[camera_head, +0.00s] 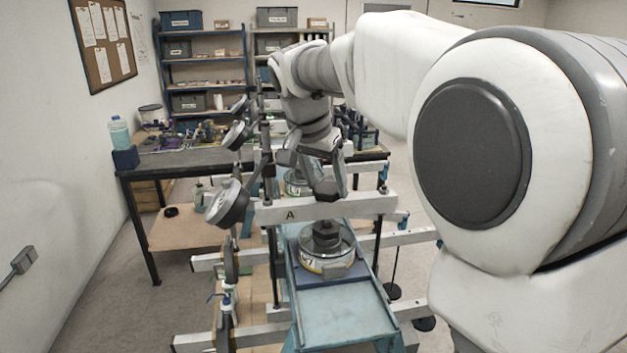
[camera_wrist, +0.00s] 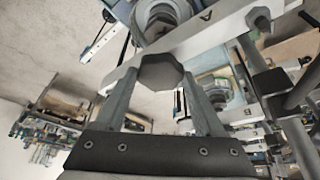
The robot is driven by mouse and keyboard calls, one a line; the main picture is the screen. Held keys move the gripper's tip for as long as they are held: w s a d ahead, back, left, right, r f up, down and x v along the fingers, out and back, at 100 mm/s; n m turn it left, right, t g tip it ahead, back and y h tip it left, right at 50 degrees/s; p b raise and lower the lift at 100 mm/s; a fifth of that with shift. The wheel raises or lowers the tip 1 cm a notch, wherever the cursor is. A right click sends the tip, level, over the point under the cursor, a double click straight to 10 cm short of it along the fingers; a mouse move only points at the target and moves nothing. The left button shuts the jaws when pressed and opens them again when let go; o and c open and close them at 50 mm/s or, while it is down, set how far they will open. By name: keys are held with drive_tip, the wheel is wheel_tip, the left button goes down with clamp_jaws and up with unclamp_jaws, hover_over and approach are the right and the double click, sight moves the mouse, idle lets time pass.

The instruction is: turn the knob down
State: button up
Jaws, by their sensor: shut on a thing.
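A dark faceted knob (camera_wrist: 160,72) sits between the two fingers of my gripper (camera_wrist: 164,85) in the wrist view. My gripper is shut on it, one finger on each side. In the head view my gripper (camera_head: 325,182) reaches down to the dark knob (camera_head: 327,192), just above a pale crossbeam (camera_head: 365,205) marked "A". The beam also shows in the wrist view (camera_wrist: 185,35) and looks about level in the head view. My fingers partly hide the knob in the head view.
Below the beam, a round clear-and-metal part (camera_head: 326,262) with a dark top sits on a blue rail (camera_head: 345,310). A tilted round disc (camera_head: 228,203) stands left of my gripper. A workbench (camera_head: 200,158) and shelves stand behind. Bare floor (camera_head: 110,300) lies at left.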

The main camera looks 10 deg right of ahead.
drive_tip(key=shift+m, duration=0.4)
drive_tip(key=o, duration=1.4)
drive_tip(key=shift+c, duration=0.2)
drive_tip(key=p+v, duration=0.1)
drive_tip(key=v, duration=1.6)
drive_tip(key=shift+w+a+r, duration=0.15)
drive_tip(key=shift+a+r, duration=0.05)
drive_tip(key=shift+a, duration=0.05)
drive_tip(key=s+d+f+n+t+y, duration=0.1)
drive_tip(key=s+d+f+n, duration=0.2)
drive_tip(key=s+f, duration=0.7)
drive_tip(key=s+d+f+n+t+y+b, duration=0.1)
drive_tip(key=s+d+f+n+y, duration=0.1)
drive_tip(key=s+f+n, duration=0.4)
drive_tip(key=s+f, duration=0.5)
drive_tip(key=f, duration=0.2)
drive_tip(key=shift+s+d, duration=0.3)
drive_tip(key=shift+d, duration=0.1)
